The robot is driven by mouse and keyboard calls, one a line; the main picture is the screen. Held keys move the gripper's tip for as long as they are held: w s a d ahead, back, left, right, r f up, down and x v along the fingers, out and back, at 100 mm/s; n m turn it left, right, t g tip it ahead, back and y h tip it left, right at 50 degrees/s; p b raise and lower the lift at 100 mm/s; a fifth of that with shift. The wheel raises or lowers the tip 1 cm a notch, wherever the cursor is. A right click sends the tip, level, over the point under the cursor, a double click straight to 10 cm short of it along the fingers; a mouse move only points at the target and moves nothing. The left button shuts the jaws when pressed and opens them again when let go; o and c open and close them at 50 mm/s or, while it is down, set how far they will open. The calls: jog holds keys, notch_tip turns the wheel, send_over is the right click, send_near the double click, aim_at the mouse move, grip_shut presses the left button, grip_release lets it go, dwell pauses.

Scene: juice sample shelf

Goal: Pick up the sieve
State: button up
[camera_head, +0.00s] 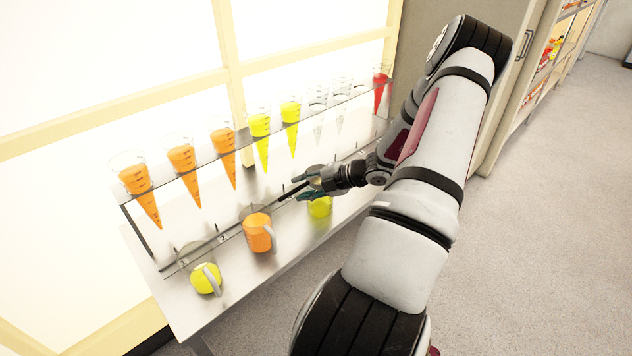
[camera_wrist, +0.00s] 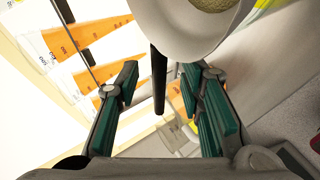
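In the wrist view, a pale round rim with a mesh-like centre (camera_wrist: 180,30), which looks like the sieve, is at the top, partly cut off by the frame edge. A black handle (camera_wrist: 159,85) points down from it. My gripper (camera_wrist: 160,70) is open, with its teal pads on either side of the handle and gaps on both sides. In the head view, my gripper (camera_head: 306,186) is over the bench beside the rack, above a yellow cup (camera_head: 320,208). The dark handle (camera_head: 290,192) sticks out left of the fingers. The sieve's bowl is largely hidden there.
A metal rack (camera_head: 190,238) holds several cone glasses with orange, yellow and red juice, some clear, close behind the gripper. An orange jug (camera_head: 258,234) and a yellow jug (camera_head: 205,279) stand on the bench (camera_head: 195,315) to the left. Open floor lies right of the bench.

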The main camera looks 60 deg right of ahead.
jog(key=shift+w+a+f, duration=0.1)
jog(key=shift+w+f, duration=0.25)
jog(key=shift+w, duration=0.25)
grip_shut()
jog(key=shift+r, duration=0.1)
